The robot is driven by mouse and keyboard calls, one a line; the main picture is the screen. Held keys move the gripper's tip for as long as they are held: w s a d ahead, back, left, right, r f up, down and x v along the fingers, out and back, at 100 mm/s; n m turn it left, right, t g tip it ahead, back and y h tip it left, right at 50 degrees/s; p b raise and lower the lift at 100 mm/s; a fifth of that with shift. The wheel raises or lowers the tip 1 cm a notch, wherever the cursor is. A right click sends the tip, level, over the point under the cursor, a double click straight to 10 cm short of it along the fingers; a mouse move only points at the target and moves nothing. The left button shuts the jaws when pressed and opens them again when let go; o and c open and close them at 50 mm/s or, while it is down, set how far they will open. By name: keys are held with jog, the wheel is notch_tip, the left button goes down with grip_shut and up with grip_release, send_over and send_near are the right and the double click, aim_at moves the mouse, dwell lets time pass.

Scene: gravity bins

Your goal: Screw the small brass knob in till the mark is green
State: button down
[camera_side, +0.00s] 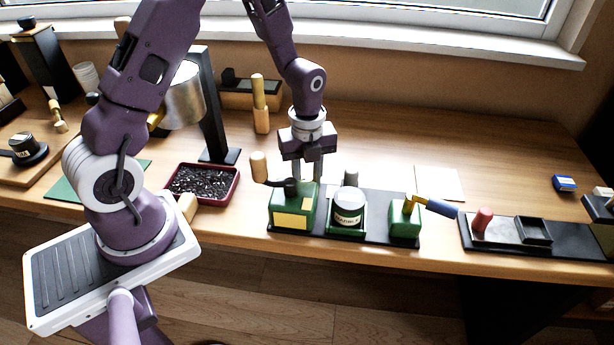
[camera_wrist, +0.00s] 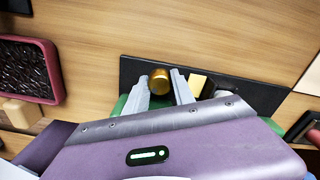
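The small brass knob (camera_wrist: 160,82) shows in the wrist view as a round golden top between my two fingertips. My gripper (camera_wrist: 161,86) points down, with one finger on each side of the knob. The fingers stand apart, but I cannot tell whether they touch it. In the side view my gripper (camera_side: 307,178) is low, just behind the green crank box (camera_side: 293,222). The knob is hidden there. I see no coloured mark by the knob in either view; green patches show beside the fingers in the wrist view.
A dark tray (camera_side: 382,238) along the table front holds a labelled jar (camera_side: 349,206) and a green block (camera_side: 405,219) with a brass-and-blue handle. A red tray of dark grains (camera_side: 237,192) is to the left. Behind my gripper the wooden table is mostly clear.

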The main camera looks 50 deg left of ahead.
aim_at(307, 178)
jog(key=m, duration=0.6)
jog(key=c, duration=1.2)
grip_release()
jog(key=shift+r, duration=2.5)
